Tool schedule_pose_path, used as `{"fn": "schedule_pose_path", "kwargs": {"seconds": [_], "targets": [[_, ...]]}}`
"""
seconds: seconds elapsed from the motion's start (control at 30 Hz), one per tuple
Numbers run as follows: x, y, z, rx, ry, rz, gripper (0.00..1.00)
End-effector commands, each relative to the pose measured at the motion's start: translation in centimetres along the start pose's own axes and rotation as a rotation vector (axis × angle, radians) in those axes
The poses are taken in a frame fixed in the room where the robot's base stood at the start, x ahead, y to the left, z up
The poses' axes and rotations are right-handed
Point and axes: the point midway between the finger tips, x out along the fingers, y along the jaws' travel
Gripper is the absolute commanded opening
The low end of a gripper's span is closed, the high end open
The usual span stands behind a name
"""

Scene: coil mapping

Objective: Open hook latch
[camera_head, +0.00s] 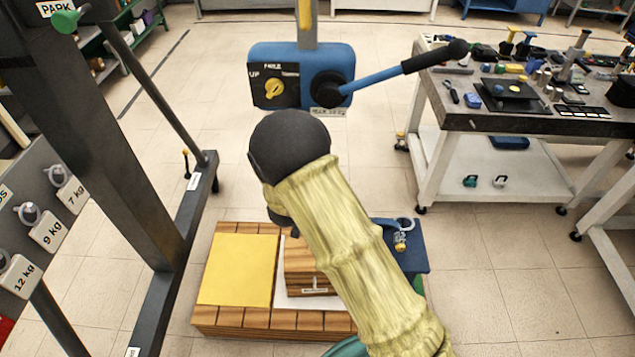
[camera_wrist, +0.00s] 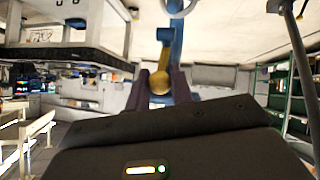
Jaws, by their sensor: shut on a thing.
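In the wrist view, which looks upside down, a yellow rounded part (camera_wrist: 159,82) sits between the two dark fingers of my gripper (camera_wrist: 161,84). It adjoins a blue piece (camera_wrist: 171,48), and the two appear to be the hook and its latch. My gripper is shut on the yellow part. The fingers' exact contact is hard to make out. In the head view my black wrist and yellow-sleeved forearm hide the fingers and the hook, just below a blue control box (camera_head: 345,60).
The box carries a yellow knob (camera_head: 275,89) and a blue lever with a black grip (camera_head: 436,57). Below stand a wooden pallet (camera_head: 262,320) with a yellow pad (camera_head: 238,270). A dark steel frame (camera_head: 95,140) is at left, a cluttered table (camera_head: 460,122) at right.

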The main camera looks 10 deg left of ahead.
Motion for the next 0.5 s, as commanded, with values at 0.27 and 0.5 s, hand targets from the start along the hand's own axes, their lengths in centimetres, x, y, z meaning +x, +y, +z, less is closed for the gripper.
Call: {"fn": "schedule_pose_path", "kwargs": {"seconds": [0.27,0.5], "targets": [[-0.47,-0.16,-1.20,-0.003,0.018,-0.001,0.00],[-0.45,-0.19,-1.40,-0.001,0.023,-0.001,0.00]]}}
